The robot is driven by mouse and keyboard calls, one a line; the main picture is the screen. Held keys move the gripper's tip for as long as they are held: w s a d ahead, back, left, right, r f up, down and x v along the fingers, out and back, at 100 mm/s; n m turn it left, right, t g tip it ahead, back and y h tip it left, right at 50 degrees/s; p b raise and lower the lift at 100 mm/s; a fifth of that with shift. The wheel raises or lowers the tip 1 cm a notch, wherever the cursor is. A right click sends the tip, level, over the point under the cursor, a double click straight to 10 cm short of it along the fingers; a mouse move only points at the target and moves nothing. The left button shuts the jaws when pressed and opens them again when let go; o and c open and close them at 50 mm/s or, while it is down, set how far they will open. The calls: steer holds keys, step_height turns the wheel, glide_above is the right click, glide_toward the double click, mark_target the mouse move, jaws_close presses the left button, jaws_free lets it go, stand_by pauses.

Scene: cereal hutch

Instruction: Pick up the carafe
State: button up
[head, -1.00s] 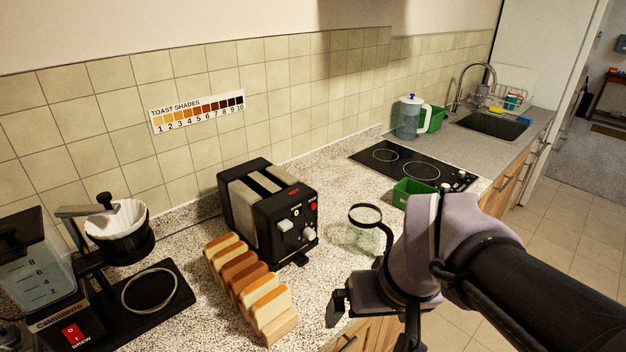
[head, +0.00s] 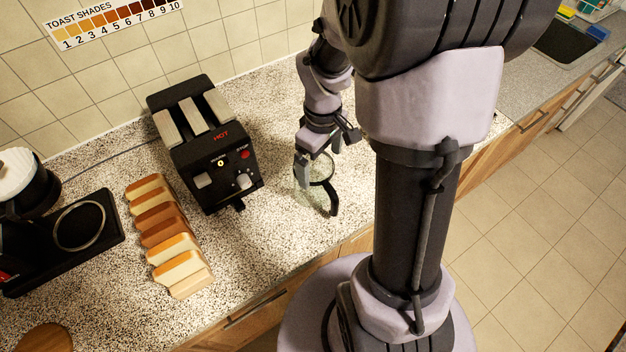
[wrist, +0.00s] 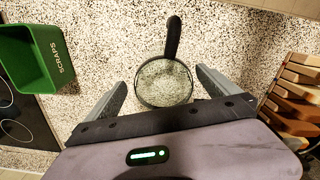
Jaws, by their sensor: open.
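The carafe (head: 304,177) is clear glass with a black rim band and a black handle. It stands upright on the speckled counter, to the right of the toaster. In the wrist view the carafe (wrist: 164,84) shows from above, its handle pointing to the top of the picture. My gripper (head: 322,148) is at the carafe's back side. In the wrist view my gripper (wrist: 160,88) has its two fingers apart, one on each side of the carafe's round top. Neither finger clearly touches the glass. My arm hides part of the counter.
A black toaster (head: 205,140) and a bread rack with slices (head: 165,232) stand to the left. The coffee maker (head: 75,235) is at the far left. A green scraps bin (wrist: 32,62) and the cooktop (wrist: 22,122) show in the wrist view. Counter around the carafe is clear.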

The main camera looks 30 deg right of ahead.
mark_target(319, 186)
step_height(319, 186, down, 7)
steer(key=shift+w+a+b, duration=0.1)
steer(key=shift+a+b, duration=0.05)
steer(key=shift+b, duration=1.1)
steer(key=shift+r, duration=0.1)
steer(key=shift+c, duration=0.2)
steer(key=c, duration=1.5)
